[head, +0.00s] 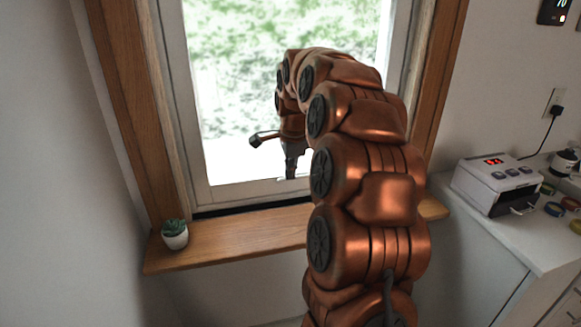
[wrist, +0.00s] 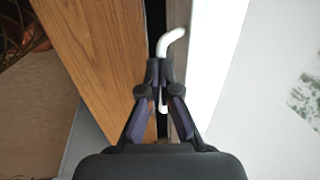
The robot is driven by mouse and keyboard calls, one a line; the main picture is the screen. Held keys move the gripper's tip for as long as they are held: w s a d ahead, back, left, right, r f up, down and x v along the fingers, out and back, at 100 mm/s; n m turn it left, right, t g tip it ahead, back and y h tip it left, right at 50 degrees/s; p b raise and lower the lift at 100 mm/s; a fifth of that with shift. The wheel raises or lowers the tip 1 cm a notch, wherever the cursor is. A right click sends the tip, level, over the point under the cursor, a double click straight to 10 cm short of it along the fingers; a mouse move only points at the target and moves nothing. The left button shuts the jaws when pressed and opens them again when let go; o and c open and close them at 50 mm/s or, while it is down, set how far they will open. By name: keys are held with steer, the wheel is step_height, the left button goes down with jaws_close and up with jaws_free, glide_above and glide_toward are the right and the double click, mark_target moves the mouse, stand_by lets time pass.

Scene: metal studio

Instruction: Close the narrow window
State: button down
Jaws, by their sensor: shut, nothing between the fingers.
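The narrow window has a white frame (head: 245,191) around a pane that shows greenery and a bright area outside. A dark gap runs along the bottom of the frame, above the wooden sill (head: 235,235). The wrist view shows the white frame edge (wrist: 213,55) beside the dark gap. A small curved white handle (wrist: 172,41) sticks out past my fingertips there. My gripper (wrist: 160,72) is shut over the gap, in line with the handle; whether it touches it I cannot tell. In the head view my gripper (head: 290,176) is at the bottom rail, partly hidden by my arm.
A small potted succulent (head: 174,234) stands at the left end of the sill. A white device with a red display (head: 496,185) sits on the counter (head: 505,238) at right, near small coloured rings. Wooden trim (head: 127,100) borders the window.

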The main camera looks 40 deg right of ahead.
steer(key=shift+s+a+f, duration=0.1)
steer(key=shift+f, duration=0.35)
step_height(320, 180, up, 15)
steer(key=s, duration=0.2)
steer(key=shift+s+a+f, duration=0.15)
steer(key=shift+a+f, duration=0.05)
steer(key=shift+a, duration=0.25)
stand_by(0.4)
steer(key=s+a+f+n+g, duration=0.1)
steer(key=s+a+f+n, duration=0.45)
steer(key=a, duration=0.35)
steer(key=s+a+f+n+g, duration=0.1)
steer(key=s+a+f+n, duration=0.3)
steer(key=s+a+n, duration=0.4)
steer(key=s+a+f+n+g, duration=0.1)
steer(key=s+a+f+n, duration=0.25)
steer(key=s, duration=0.25)
steer(key=s+a+f+n+g, duration=0.1)
steer(key=s+a+f+n, duration=0.1)
steer(key=s+f, duration=0.35)
steer(key=s+a+f+n+g, duration=0.1)
steer(key=s+a+f+n, duration=0.2)
steer(key=s, duration=0.5)
step_height(320, 180, up, 15)
steer(key=t+p, duration=0.1)
steer(key=p, duration=1.3)
steer(key=shift+w+d+n+y, duration=0.15)
steer(key=shift+w+n+y, duration=0.15)
steer(key=shift+w+y, duration=0.15)
